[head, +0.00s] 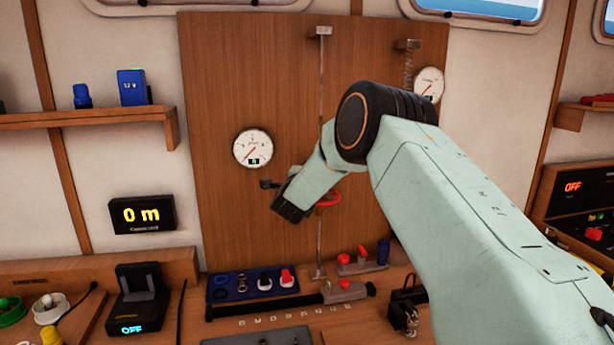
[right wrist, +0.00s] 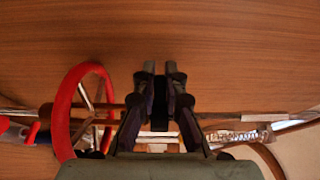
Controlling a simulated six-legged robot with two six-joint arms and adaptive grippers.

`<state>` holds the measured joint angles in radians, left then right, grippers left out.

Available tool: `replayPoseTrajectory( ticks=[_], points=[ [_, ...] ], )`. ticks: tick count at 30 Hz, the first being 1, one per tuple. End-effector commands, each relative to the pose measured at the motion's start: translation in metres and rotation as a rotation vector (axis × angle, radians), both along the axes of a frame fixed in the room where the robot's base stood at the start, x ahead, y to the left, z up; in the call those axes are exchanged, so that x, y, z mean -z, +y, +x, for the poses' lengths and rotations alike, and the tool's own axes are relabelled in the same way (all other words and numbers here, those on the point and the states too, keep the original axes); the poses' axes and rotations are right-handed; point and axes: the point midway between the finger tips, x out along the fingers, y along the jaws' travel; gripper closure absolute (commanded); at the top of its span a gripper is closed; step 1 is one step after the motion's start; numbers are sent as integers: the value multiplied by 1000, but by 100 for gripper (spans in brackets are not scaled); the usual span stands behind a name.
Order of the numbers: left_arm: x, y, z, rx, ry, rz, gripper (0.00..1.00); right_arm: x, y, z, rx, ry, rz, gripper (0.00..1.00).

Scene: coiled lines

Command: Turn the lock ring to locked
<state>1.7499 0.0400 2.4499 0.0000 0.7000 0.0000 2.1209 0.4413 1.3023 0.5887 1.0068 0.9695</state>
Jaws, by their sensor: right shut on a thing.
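My right gripper (head: 286,212) reaches in from the right in the head view and sits low in front of the wooden panel, at the vertical rod. In the right wrist view its two dark fingers (right wrist: 161,72) are close together, shut on a dark piece (right wrist: 160,118) between them. This piece appears to be the lock ring; the fingers hide most of it, and I cannot read its position. A red wheel (right wrist: 64,112) is beside the fingers on the left; part of it shows in the head view (head: 330,198). My left gripper is not in view.
The panel (head: 215,90) carries a left gauge (head: 253,149) and a right gauge (head: 429,84). A small black fitting (head: 268,184) juts out left of the gripper. A blue tray (head: 232,292) and several red-handled parts lie on the bench below.

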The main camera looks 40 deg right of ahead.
Motion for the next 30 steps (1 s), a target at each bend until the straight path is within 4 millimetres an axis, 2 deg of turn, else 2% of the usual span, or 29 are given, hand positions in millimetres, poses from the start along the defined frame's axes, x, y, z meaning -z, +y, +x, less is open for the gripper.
replayPoseTrajectory(
  ticks=[13,14,21,30],
  points=[
    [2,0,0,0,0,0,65,0,-2,-1,31,-2,4,100],
    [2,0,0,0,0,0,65,0,-2,-1,31,-1,3,88],
    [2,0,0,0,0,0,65,0,-1,-1,28,-1,3,68],
    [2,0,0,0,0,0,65,0,0,0,26,0,3,66]
  ],
)
